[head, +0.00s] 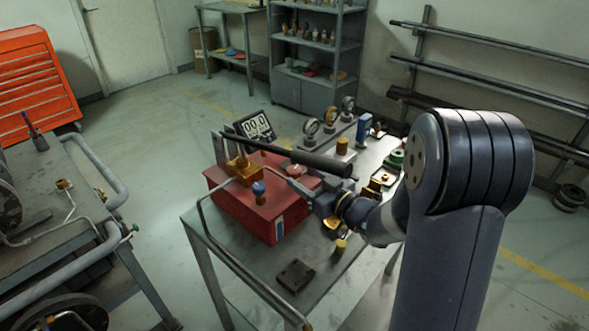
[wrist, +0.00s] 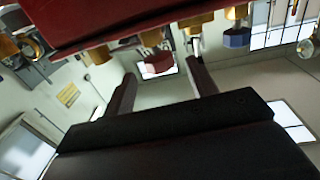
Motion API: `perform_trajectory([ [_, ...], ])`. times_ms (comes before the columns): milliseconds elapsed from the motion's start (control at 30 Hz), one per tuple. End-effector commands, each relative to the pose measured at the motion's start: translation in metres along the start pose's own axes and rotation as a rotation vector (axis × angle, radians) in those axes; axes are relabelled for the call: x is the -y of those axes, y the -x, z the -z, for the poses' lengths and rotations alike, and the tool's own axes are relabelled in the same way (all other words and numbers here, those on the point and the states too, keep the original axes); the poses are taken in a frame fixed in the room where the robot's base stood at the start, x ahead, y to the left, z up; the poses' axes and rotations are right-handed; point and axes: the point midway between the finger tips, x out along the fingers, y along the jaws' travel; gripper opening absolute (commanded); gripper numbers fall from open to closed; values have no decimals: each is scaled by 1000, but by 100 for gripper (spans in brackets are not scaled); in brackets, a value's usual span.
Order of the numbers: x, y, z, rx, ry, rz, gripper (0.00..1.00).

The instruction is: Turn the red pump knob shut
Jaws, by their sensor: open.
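The red knob (wrist: 158,65) shows in the wrist view, on a brass stem at the edge of a red pump box (wrist: 100,22). My gripper (wrist: 162,70) is open, and the knob appears between its two dark fingers. I cannot tell how near the fingertips are to it, and no contact shows. In the head view the red box (head: 240,205) sits on a grey metal table, with my arm reaching in from the right.
A blue knob (head: 258,188) is on the box; a blue knob also shows in the wrist view (wrist: 237,37). A display (head: 256,126) and gauges (head: 311,127) stand behind. A dark plate (head: 295,276) lies on the table front. A pipe bench (head: 62,190) stands left.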

Motion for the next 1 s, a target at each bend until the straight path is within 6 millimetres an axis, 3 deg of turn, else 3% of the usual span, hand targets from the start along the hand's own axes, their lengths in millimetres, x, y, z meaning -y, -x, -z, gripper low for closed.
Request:
perform_trajectory([
  [100, 1, -22, 0, 0, 0, 3, 55],
  [233, 0, -37, 0, 0, 1, 1, 55],
  [633, 0, -45, 0, 0, 0, -2, 55],
  [1000, 0, -45, 0, 0, 0, -2, 25],
])
